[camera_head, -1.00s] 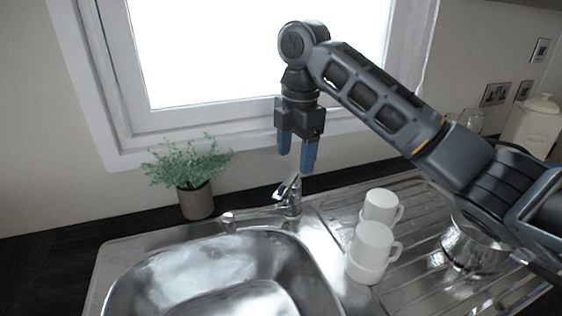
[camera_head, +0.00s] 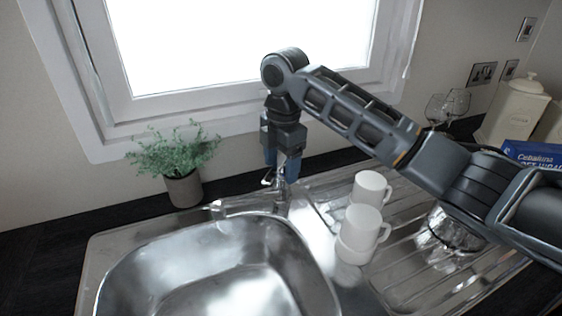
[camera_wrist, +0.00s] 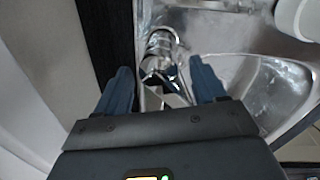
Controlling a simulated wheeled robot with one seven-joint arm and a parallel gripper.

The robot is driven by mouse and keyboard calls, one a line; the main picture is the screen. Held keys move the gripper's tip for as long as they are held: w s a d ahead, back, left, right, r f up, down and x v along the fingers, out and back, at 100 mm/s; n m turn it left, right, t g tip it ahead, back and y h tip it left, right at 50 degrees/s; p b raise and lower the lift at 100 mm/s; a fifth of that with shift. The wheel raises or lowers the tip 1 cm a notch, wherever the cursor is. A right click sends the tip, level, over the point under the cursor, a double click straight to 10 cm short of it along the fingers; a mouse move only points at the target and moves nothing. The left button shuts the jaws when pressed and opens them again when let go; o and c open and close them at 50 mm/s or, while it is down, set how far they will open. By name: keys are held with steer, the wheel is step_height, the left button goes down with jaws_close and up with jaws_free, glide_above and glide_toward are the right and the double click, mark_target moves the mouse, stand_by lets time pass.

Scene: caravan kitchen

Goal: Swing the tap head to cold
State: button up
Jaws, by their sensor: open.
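The chrome tap (camera_head: 279,196) stands at the back rim of the steel sink, with its spout reaching left over the basin. In the head view my gripper (camera_head: 281,176) points down right over the tap head, and its blue fingers partly hide the lever. In the wrist view the tap (camera_wrist: 160,48) shows ahead, and its lever (camera_wrist: 165,88) lies between the two fingers of my open gripper (camera_wrist: 163,82). I cannot tell whether either finger touches the lever.
The sink basin (camera_head: 120,262) is empty at front left. White cups (camera_head: 362,228) stand on the drainer just right of the tap. A potted plant (camera_head: 184,188) stands to the left. A metal pot (camera_head: 445,232), wine glasses (camera_head: 457,101) and a blue box (camera_head: 532,152) are farther right.

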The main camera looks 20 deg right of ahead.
steer(key=shift+c, duration=0.3)
jaws_close()
